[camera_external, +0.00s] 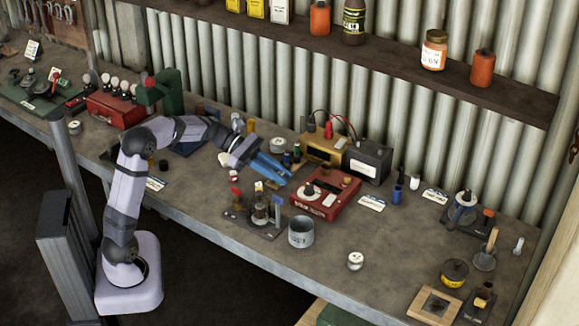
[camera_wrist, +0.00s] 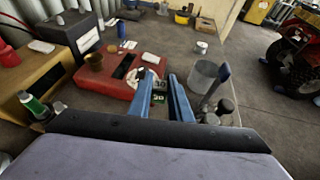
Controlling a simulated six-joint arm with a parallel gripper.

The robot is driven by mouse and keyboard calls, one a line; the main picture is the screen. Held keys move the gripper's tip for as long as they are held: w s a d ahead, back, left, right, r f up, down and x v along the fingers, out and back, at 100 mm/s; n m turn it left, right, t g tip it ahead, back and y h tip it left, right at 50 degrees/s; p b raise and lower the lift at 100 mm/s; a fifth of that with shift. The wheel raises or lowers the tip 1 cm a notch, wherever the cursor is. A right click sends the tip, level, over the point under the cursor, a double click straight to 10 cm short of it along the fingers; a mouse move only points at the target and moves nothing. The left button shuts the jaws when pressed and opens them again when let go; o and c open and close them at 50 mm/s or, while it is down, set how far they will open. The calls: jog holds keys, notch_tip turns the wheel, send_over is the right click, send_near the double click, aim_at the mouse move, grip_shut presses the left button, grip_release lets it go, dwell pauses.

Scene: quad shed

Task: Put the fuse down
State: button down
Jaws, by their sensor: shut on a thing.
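My gripper (camera_external: 284,179) reaches over the middle of the bench, its blue fingers pointing down and to the right. In the wrist view, the two blue fingers (camera_wrist: 160,80) come close together at the tips. The fuse itself is not clearly seen; the fingers hide most of what is between them. A small stand with coloured tags (camera_external: 258,214) is just below my fingertips in the external view.
A red box with a white dial (camera_external: 325,196) is right of my gripper. A grey metal cup (camera_external: 301,232) stands near the front edge. A yellow box (camera_external: 325,148) and a black box (camera_external: 368,161) are behind. Bare bench lies right of the cup, around a small white-topped tin (camera_external: 355,261).

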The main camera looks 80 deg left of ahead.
jog(key=shift+f, duration=2.5)
jog(key=shift+f, duration=0.4)
jog(key=shift+f+b, duration=0.2)
jog(key=shift+b, duration=0.1)
jog(key=c, duration=1.6)
grip_release()
jog(key=shift+o, duration=0.2)
jog(key=shift+r, duration=0.15)
